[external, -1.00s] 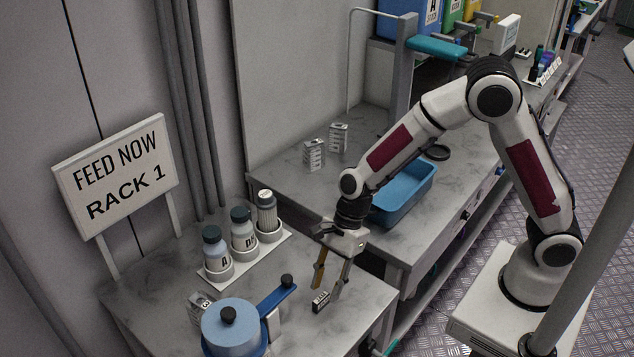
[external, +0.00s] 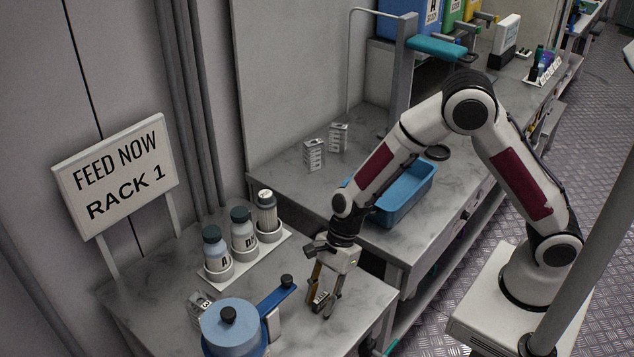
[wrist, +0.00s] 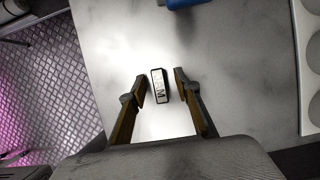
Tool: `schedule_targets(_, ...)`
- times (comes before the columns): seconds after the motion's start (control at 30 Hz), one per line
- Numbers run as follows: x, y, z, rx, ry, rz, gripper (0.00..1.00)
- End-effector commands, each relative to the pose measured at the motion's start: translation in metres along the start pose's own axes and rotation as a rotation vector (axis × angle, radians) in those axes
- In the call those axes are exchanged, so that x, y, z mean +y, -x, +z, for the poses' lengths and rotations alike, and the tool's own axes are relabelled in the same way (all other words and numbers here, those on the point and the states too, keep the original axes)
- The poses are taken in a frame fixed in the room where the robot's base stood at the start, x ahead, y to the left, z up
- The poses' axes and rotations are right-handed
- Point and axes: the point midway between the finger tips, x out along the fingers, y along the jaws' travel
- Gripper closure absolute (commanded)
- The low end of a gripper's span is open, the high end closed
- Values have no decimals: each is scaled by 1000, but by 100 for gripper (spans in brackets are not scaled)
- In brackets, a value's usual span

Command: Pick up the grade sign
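The grade sign (wrist: 159,86) is a small block with dark edges and a pale face marked with letters, one of them an M. In the wrist view it lies on the marble table between my two open fingers, with a gap on each side. In the external view the sign (external: 320,297) is partly hidden by the fingers. My gripper (external: 321,307) points down at the sign, close to the table top. The gripper (wrist: 160,87) is open and holds nothing.
A blue pot (external: 228,335) with a blue handled part (external: 268,301) stands to the left. Behind are several bottles in a white rack (external: 217,277) and a RACK 1 board (external: 117,178). A blue tray (external: 408,194) is on the farther bench. Bare table surrounds the sign.

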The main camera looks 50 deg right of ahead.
Motion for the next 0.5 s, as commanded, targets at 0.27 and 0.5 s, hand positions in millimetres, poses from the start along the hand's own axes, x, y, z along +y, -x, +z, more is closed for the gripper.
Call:
schedule_targets(0.27, 0, 0, 0, 0, 0, 0, 68)
schedule_targets(0.5, 0, 0, 0, 0, 0, 0, 100)
